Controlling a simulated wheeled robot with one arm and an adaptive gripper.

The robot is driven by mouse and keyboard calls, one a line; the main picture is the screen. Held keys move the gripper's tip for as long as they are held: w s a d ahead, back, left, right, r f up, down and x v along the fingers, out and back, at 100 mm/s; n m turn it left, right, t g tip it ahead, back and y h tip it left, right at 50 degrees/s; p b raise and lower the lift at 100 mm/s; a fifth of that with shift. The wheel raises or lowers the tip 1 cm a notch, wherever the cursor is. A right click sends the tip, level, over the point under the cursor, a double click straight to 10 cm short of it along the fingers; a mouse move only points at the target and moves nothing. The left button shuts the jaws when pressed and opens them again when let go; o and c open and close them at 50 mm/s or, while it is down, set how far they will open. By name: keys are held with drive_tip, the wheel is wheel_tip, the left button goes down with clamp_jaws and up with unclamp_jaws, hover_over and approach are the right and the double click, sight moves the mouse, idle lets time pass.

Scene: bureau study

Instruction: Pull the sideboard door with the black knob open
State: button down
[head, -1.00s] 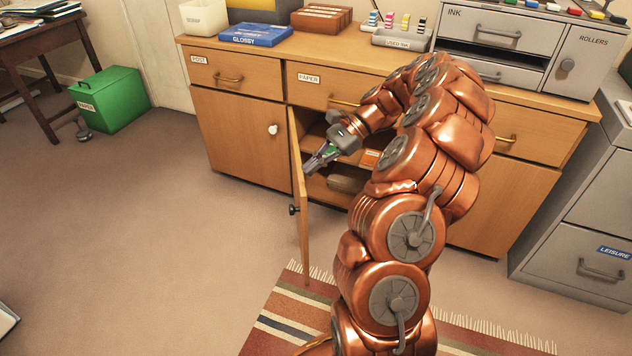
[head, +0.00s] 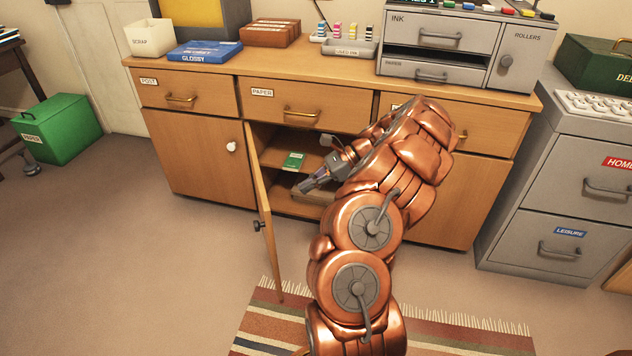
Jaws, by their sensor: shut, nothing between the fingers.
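The sideboard (head: 205,95) stands along the wall. Its middle door (head: 266,225) hangs open, swung out toward me, and shows nearly edge-on. The black knob (head: 257,225) is on that door's left-facing side. Inside the open compartment, a shelf (head: 300,205) and a green item (head: 293,162) show. My gripper (head: 308,186) is shut and empty, in front of the opening, to the right of the open door and apart from the knob. The left door (head: 200,165) with a white knob (head: 231,146) is closed. My arm hides part of the right side.
A striped rug (head: 270,325) lies under my arm. A grey filing cabinet (head: 545,200) stands to the right, a green box (head: 60,128) on the floor at far left. The floor left of the open door is clear.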

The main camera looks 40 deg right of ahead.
drive_tip(key=a+r+b+x, duration=0.1)
drive_tip(key=b+x, duration=0.2)
drive_tip(key=x, duration=0.5)
drive_tip(key=shift+w+r, duration=0.25)
drive_tip(key=shift+w, duration=0.15)
drive_tip(key=shift+a, duration=0.2)
